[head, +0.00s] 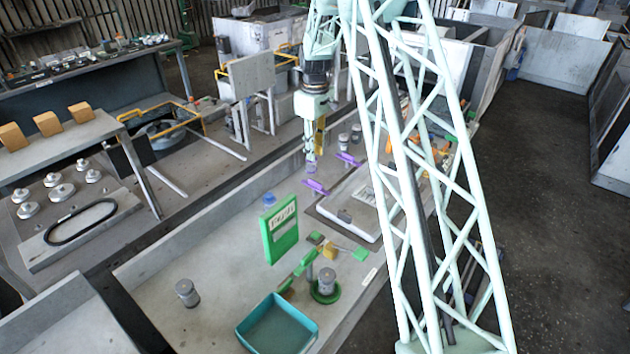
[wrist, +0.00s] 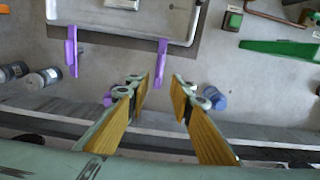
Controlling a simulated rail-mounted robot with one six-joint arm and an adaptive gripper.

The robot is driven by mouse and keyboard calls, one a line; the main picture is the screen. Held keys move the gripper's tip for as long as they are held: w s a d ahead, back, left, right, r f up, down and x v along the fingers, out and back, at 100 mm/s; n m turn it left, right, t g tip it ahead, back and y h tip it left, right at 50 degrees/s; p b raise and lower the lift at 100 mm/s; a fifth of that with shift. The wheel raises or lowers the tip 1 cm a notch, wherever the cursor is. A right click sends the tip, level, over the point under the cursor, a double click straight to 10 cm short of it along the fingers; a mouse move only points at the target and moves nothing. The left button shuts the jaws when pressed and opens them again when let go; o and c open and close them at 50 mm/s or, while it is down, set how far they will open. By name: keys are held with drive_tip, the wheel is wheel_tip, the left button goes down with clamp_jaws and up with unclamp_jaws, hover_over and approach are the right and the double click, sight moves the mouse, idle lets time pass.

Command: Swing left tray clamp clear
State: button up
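In the head view, one clamp (head: 315,186) is at the left and the other clamp (head: 347,158) is farther back. In the wrist view, the same pair shows as a right clamp (wrist: 162,58) and a left clamp (wrist: 72,48), both reaching the tray's edge (wrist: 130,38). My gripper (wrist: 162,86) is open with yellow-padded fingers, and nothing is between them. The right clamp's lower end appears just ahead of the gap; contact is not visible. In the head view, my gripper (head: 315,150) points down above the bench.
A purple piece (wrist: 108,99) is partly hidden by the left finger. A blue object (wrist: 215,97) sits right of the fingers, and grey cylinders (wrist: 42,78) at left. A green panel (head: 280,230) and teal bin (head: 278,324) stand on the bench. The bench wall runs close behind my gripper.

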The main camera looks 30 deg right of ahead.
sight(315, 188)
drive_tip(key=shift+f, duration=0.15)
drive_tip(key=shift+f, duration=6.75)
clamp_jaws()
